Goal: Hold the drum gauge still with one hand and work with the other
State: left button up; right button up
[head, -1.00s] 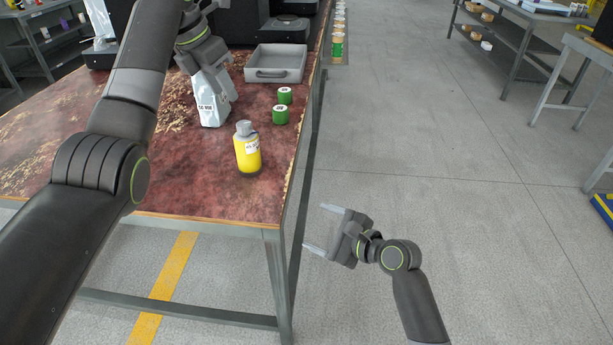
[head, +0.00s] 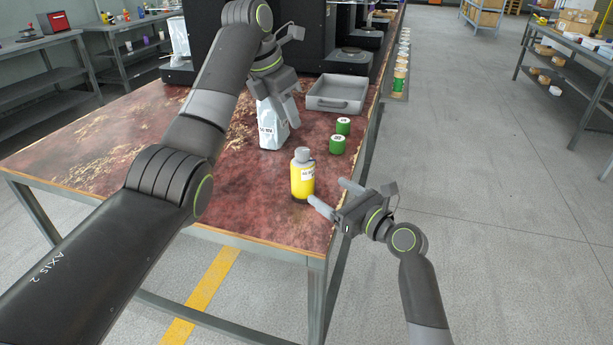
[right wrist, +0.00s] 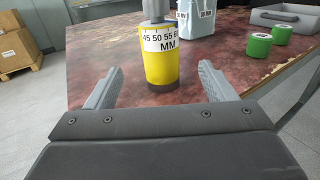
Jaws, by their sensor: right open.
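A yellow drum with a grey cap and dark base, which I take for the drum gauge (head: 302,184), stands upright near the table's front right corner. In the right wrist view the drum gauge (right wrist: 166,65) carries a white scale reading 45, 50, 55 and MM. My right gripper (head: 335,197) is open and empty just right of it; its fingers point at the drum and seem short of it. My left gripper (head: 286,108) is at a pale block (head: 270,130) labelled 50 MM, behind the drum. One finger shows along its right side; whether the jaws grip it is hidden.
Two green cylinders (head: 338,145) stand behind and right of the drum. A grey tray (head: 338,95) lies farther back, before dark machines (head: 308,35). The table's right edge is close to the drum, with open floor beyond. The table's left part is clear.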

aim_at(311, 179)
jog(key=x, duration=1)
jog(key=shift+w+a, duration=0.15)
